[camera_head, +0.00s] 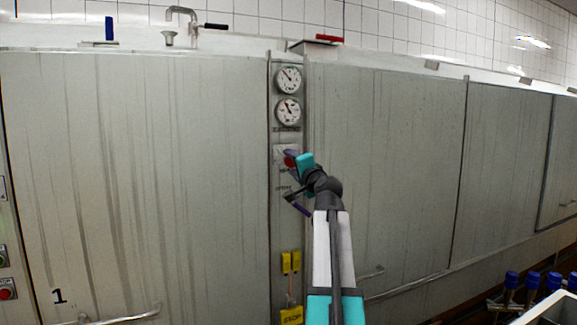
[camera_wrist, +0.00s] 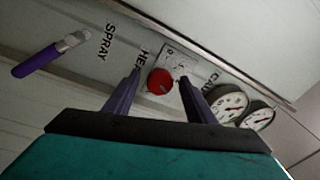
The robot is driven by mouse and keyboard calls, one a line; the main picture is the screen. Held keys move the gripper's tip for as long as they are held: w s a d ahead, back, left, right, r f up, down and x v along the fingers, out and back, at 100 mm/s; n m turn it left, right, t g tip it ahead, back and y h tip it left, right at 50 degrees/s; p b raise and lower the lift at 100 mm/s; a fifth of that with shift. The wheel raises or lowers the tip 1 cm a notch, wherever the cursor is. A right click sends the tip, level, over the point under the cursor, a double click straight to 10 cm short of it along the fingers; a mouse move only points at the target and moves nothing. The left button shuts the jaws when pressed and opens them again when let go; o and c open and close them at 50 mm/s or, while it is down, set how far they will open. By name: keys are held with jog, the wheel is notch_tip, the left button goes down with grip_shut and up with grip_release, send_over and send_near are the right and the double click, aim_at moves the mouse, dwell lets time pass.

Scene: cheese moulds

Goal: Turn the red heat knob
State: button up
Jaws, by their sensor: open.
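The red heat knob (camera_wrist: 160,81) sits on a pale plate on the narrow panel, beside lettering that starts "HEA". In the head view the red knob (camera_head: 290,162) shows only in part, behind my gripper. My gripper (camera_wrist: 158,76) is open, with its two dark purple fingers on either side of the knob in the wrist view. I cannot tell whether the fingers touch the knob or how far they reach over it. In the head view my gripper (camera_head: 291,156) is at the panel, below the two gauges.
Two round gauges (camera_head: 288,95) are above the knob. A purple-handled lever (camera_wrist: 36,61) by the word "SPRAY" is below it. Wide grey doors (camera_head: 150,180) flank the panel. Blue-topped items (camera_head: 531,283) stand at the lower right.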

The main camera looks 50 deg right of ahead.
jog(key=b+v, duration=0.3)
jog(key=v, duration=1)
jog(key=shift+s, duration=0.2)
jog(key=shift+a, duration=0.15)
